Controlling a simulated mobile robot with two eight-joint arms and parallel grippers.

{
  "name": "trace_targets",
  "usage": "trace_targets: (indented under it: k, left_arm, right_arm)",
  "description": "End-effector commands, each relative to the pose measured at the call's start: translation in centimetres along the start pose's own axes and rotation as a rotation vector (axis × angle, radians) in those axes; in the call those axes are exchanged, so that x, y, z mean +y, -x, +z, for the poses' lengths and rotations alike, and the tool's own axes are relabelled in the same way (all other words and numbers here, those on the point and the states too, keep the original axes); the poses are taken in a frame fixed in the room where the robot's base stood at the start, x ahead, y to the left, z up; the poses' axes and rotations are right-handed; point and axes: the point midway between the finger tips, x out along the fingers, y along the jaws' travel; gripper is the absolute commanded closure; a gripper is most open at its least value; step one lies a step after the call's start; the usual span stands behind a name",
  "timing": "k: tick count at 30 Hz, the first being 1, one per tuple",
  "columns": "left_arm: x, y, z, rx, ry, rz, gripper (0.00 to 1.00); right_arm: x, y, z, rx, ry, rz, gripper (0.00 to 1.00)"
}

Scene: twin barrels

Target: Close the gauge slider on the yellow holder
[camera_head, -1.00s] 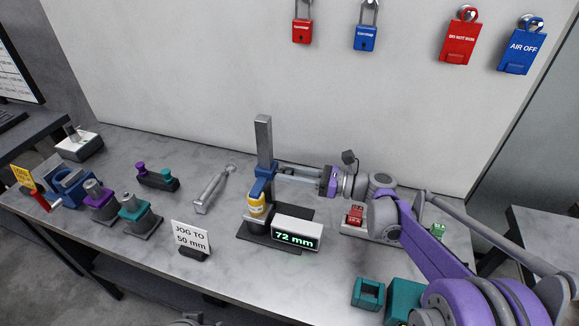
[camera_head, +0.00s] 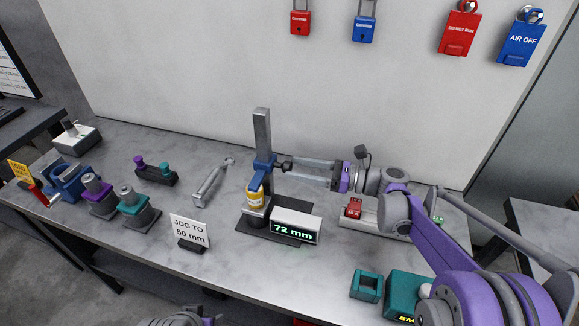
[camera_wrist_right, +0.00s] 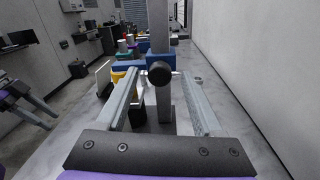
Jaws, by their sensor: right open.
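The gauge has an upright grey post (camera_head: 262,133) with a blue slider (camera_head: 263,163) partway up it. A dark round knob (camera_head: 287,166) sticks out from the slider's right side. A yellow holder (camera_head: 254,196) sits low in front of the post. The display (camera_head: 296,227) reads 72 mm. My right gripper (camera_wrist_right: 158,78) is open, its fingers pointing at the gauge from the right. In the right wrist view the knob (camera_wrist_right: 159,73) lies between the fingertips, with a gap on both sides.
A "JOG TO 50 mm" sign (camera_head: 189,232) stands front left of the gauge. A grey cylinder tool (camera_head: 211,184) lies left of it. A red switch block (camera_head: 353,208) stands under my right arm. Teal blocks (camera_head: 367,286) are at the front edge. The wall (camera_head: 190,70) is close behind.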

Motion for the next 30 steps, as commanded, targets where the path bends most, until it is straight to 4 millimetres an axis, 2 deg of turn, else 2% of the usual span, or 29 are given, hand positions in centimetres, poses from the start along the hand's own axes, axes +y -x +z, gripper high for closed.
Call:
trace_targets:
  k: [1,6,12,16,30]
  left_arm:
    - [0.0,-0.1,0.1,0.0,0.0,0.0,0.5]
    - [0.0,-0.2,0.1,-0.001,0.0,0.0,0.5]
    - [0.0,-0.3,0.2,-0.001,0.0,0.0,0.5]
    - [0.0,-0.3,0.2,-0.001,0.0,0.0,0.5]
    - [0.0,-0.3,0.2,-0.001,0.0,0.0,0.5]
  right_arm:
    - [-0.1,1.3,-0.1,0.0,0.0,-0.004,0.31]
    - [-0.1,4.7,-0.1,0.001,0.0,-0.003,0.31]
    - [0.0,7.2,-0.1,0.001,0.0,0.0,0.31]
    - [0.0,7.8,0.0,0.001,0.0,0.0,0.31]
    - [0.0,7.8,0.0,0.0,0.0,0.001,0.31]
